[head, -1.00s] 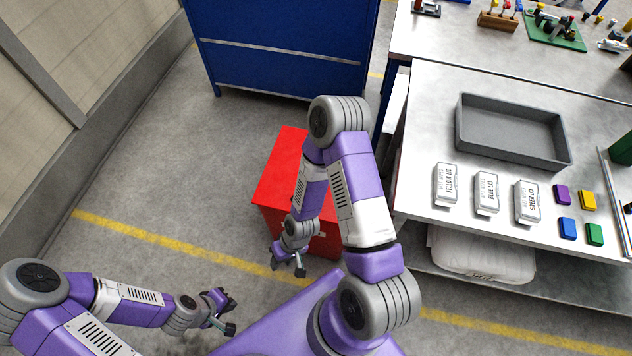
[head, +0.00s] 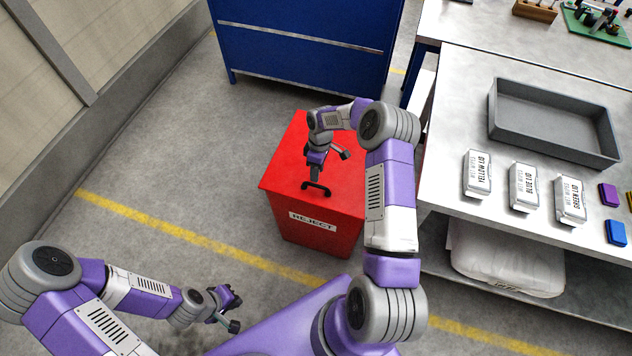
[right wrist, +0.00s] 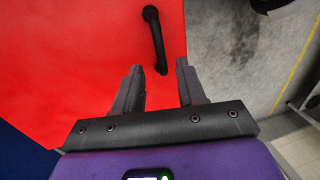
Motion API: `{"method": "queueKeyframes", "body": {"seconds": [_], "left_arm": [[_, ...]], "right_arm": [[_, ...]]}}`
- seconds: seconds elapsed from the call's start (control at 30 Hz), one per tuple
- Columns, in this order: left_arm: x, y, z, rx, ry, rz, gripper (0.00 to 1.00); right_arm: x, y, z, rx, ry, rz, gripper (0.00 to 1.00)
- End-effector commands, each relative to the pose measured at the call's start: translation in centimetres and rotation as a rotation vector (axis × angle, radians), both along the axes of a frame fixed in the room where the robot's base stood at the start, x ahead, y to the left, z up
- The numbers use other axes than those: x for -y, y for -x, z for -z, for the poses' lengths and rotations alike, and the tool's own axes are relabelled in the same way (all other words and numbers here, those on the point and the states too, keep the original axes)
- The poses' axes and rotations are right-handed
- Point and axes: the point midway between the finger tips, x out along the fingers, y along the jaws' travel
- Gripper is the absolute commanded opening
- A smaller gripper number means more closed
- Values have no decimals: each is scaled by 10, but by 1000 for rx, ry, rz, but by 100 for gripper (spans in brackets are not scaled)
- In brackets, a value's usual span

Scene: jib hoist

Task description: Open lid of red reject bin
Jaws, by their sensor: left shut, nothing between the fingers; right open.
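The red reject bin (head: 335,237) stands on the floor, with a white REJECT label on its front. Its red lid (head: 285,165) is closed and has a black bar handle (head: 318,191) near the front edge. The lid (right wrist: 70,50) and handle (right wrist: 154,35) also show in the right wrist view. My right gripper (head: 316,174) is over the lid at the handle; in the wrist view its open fingers (right wrist: 156,72) point toward the handle, whose near end lies between the fingertip lines. I cannot tell any contact. My left gripper (head: 232,312) is shut and empty, away at lower left.
A blue cabinet (head: 305,45) stands behind the bin. A metal workbench (head: 455,150) with a grey tray (head: 550,138) and several white lid packs is at the right. The floor left of the bin is clear.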

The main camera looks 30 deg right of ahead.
Motion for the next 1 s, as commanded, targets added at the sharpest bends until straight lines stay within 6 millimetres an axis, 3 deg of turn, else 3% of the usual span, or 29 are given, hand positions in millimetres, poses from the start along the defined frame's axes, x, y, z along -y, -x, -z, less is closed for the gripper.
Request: {"method": "queueKeyframes", "body": {"seconds": [0.1,0.3,0.67,0.9,1.0], "left_arm": [[0,0,7,0,0,0,0],[0,0,12,0,0,0,0],[0,0,12,0,0,0,0],[0,0,13,0,0,0,0],[0,0,13,0,0,0,0]], "right_arm": [[-4,3,23,-2,-2,2,40],[-7,6,45,-2,-1,3,40],[-8,7,49,0,-2,4,40],[-8,7,49,0,-2,4,3],[-8,7,49,0,-2,4,0]]}}
